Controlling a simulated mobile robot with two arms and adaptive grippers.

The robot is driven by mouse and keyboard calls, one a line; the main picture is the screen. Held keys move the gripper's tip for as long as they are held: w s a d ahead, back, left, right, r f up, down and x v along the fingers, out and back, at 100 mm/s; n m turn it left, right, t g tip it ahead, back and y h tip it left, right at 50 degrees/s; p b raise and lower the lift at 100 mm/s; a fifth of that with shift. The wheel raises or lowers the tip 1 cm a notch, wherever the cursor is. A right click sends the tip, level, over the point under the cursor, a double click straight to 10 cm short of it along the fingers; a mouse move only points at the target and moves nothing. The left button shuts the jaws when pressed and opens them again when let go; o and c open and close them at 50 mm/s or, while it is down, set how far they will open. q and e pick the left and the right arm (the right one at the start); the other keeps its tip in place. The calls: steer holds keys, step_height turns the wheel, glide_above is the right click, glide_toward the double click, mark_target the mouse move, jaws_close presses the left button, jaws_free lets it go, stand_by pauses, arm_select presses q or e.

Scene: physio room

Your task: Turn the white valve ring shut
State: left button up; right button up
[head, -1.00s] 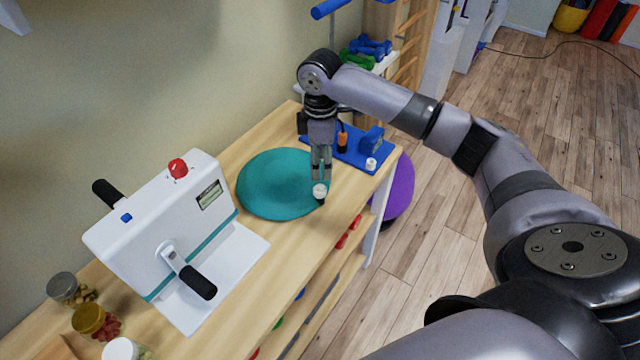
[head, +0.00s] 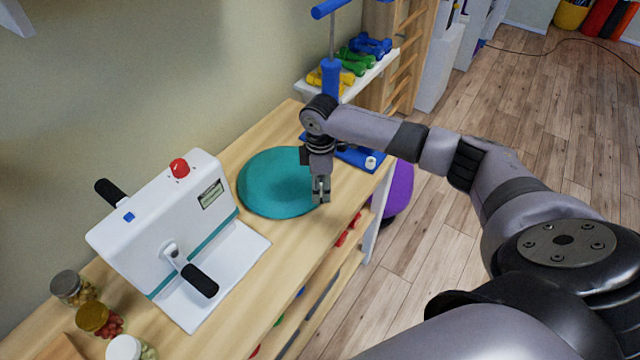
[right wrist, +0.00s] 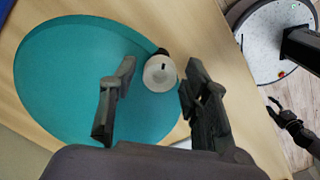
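The white valve ring (right wrist: 160,73) is a small round white knob with a dark stem, at the edge of a teal air cushion (head: 268,182) on the wooden table. My right gripper (head: 321,198) is over the cushion's right edge and hides the valve ring in the head view. In the right wrist view, its two fingers (right wrist: 160,72) are apart, one on each side of the ring, with gaps visible. I cannot tell the height of the fingertips over it. My left gripper (right wrist: 287,108) shows small at the right of the wrist view, fingers apart and empty.
A white crank machine (head: 165,235) with black handles stands left on the table (head: 262,228). Jars (head: 95,320) are at the near left. A blue-based device (head: 358,158) stands behind my right gripper. A purple ball (head: 399,188) is beyond the table's right edge.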

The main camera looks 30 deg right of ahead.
jaws_close()
steer(key=shift+r+m+p, duration=0.15)
steer(key=shift+m+p, duration=0.15)
steer(key=shift+p, duration=0.25)
steer(key=m+p, duration=0.3)
steer(key=p, duration=0.1)
steer(key=shift+a+r+p, duration=0.1)
steer(key=shift+p, duration=0.25)
steer(key=shift+m+p, duration=1.1)
steer(key=shift+m, duration=0.1)
steer(key=shift+f+m+p, duration=0.2)
steer(key=shift+m+p, duration=0.55)
steer(key=shift+m, duration=0.15)
